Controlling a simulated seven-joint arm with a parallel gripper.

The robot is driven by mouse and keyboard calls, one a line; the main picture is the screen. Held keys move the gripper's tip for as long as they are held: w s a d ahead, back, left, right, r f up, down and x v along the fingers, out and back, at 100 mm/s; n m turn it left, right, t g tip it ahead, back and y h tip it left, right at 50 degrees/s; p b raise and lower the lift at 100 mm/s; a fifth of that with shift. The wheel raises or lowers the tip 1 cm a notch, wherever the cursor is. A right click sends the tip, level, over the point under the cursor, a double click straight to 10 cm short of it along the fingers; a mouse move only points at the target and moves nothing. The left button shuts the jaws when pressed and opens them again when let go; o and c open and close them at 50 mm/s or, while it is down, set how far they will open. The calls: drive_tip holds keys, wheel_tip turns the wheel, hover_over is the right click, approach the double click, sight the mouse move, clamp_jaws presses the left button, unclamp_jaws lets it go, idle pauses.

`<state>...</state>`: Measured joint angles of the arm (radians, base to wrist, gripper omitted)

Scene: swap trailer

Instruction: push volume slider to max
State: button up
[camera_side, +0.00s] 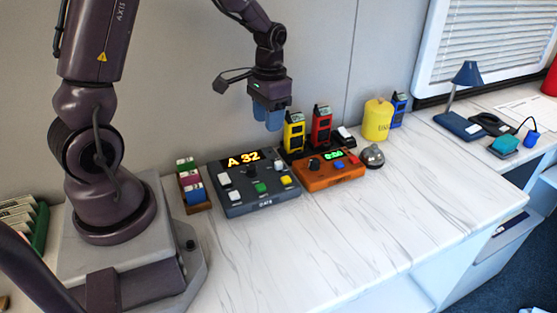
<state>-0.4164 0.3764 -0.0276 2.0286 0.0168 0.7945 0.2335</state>
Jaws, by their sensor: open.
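A dark grey console (262,205) with an amber "A 32" display (243,158) lies on the white counter. Its top carries white, green and yellow buttons and a small dark knob or lever. A light cap (224,180) at its left may be a slider handle, but it is too small to tell. An orange box (325,179) with a green display (333,155) and a black knob stands at its right. I cannot tell for certain which control is the volume slider. My gripper (268,117) points down with blue fingers, open and empty, above the console's back edge and apart from it.
Yellow (293,132) and red (321,125) handsets stand in a black charger behind the orange box. A silver bell (373,156), a yellow canister (377,120) and a blue lamp (466,90) are to the right. A small card rack (193,187) is left. The front counter is clear.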

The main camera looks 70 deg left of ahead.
sight(279, 162)
drive_tip(key=shift+m+t, duration=0.3)
drive_tip(key=shift+m, duration=0.5)
drive_tip(key=w+f, duration=0.1)
drive_tip(key=f, duration=0.3)
drive_tip(key=w+a+f, duration=0.1)
drive_tip(key=f, duration=0.4)
drive_tip(key=w+a+f, duration=0.1)
drive_tip(key=f, duration=0.4)
drive_tip(key=shift+w+f, duration=0.2)
drive_tip(key=shift+f, duration=0.05)
clamp_jaws()
